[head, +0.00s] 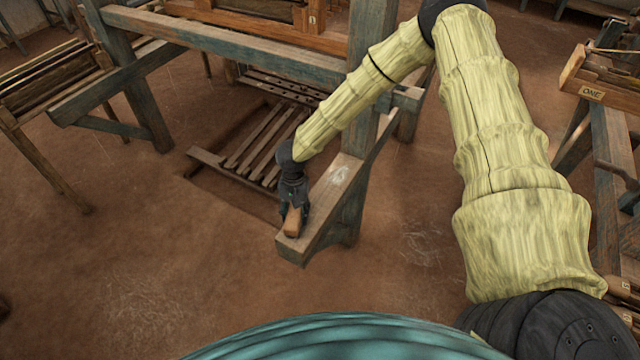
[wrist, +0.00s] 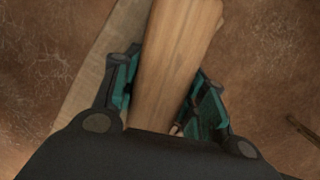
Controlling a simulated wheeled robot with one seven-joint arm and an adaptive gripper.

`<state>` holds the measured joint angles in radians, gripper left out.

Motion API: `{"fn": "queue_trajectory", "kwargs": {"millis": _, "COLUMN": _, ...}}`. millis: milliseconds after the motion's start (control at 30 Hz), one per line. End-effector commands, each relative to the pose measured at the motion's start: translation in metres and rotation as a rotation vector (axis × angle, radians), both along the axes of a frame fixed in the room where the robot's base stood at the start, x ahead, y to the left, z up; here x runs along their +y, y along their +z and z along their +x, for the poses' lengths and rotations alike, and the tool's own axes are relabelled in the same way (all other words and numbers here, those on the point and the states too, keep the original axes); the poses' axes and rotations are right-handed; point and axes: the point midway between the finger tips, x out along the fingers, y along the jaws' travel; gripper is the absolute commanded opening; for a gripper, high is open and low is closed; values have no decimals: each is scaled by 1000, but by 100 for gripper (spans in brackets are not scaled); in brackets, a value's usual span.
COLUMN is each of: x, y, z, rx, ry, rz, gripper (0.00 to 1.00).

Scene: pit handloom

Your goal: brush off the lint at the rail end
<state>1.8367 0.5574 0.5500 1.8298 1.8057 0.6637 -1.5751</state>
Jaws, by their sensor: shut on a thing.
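My gripper (head: 292,207) is at the near end of the wooden rail (head: 318,222). It is shut on a brown wooden brush (head: 292,222), whose wooden body also fills the middle of the wrist view (wrist: 174,62) between the two teal finger pads. The brush is at the rail's end; its bristles are hidden, so I cannot tell if they touch the wood. A pale patch of lint (head: 338,175) lies on the rail's top, farther along toward the blue-grey post. The rail shows pale beside the brush in the wrist view (wrist: 98,75).
The upright post (head: 368,75) stands at the rail's far end. A pit with wooden treadles (head: 255,140) opens to the left. A long loom beam (head: 230,42) crosses behind. The earthen floor in front is clear.

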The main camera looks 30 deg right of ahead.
Motion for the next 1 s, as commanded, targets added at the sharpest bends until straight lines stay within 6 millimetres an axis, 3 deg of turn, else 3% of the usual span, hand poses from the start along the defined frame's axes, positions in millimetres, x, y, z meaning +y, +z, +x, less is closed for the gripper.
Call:
{"fn": "queue_trajectory", "kwargs": {"millis": 133, "x": 0, "y": 27, "z": 1, "rx": -2, "ry": -1, "rz": 2, "gripper": 20}}
{"fn": "queue_trajectory", "kwargs": {"millis": 600, "x": -5, "y": 68, "z": -2, "rx": 0, "ry": -9, "rz": 0, "gripper": 19}}
{"fn": "queue_trajectory", "kwargs": {"millis": 1000, "x": -9, "y": 83, "z": -3, "rx": 0, "ry": -14, "rz": 0, "gripper": 19}}
